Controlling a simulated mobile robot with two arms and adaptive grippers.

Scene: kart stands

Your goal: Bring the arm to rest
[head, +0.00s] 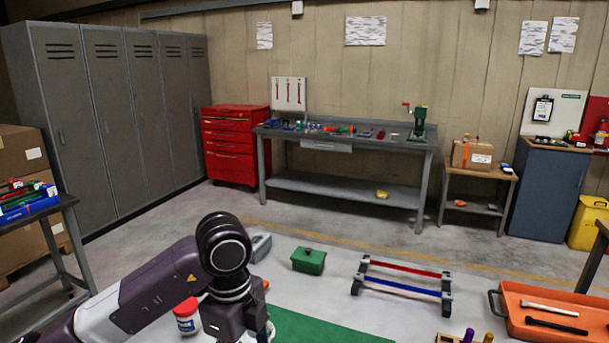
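My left arm (150,295) comes in from the lower left. It bends at a dark joint (223,243) and its last visible link (230,318) points down to the bottom edge of the head view. The fingers of my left gripper do not show; they are below the picture or hidden. My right arm and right gripper are not in view.
Beside the arm on the floor are a white jar (186,318), a green box (308,261), a green mat (325,330), a stand with red and blue bars (402,291) and an orange tray (508,312). A workbench (340,184) stands behind, with clear floor before it.

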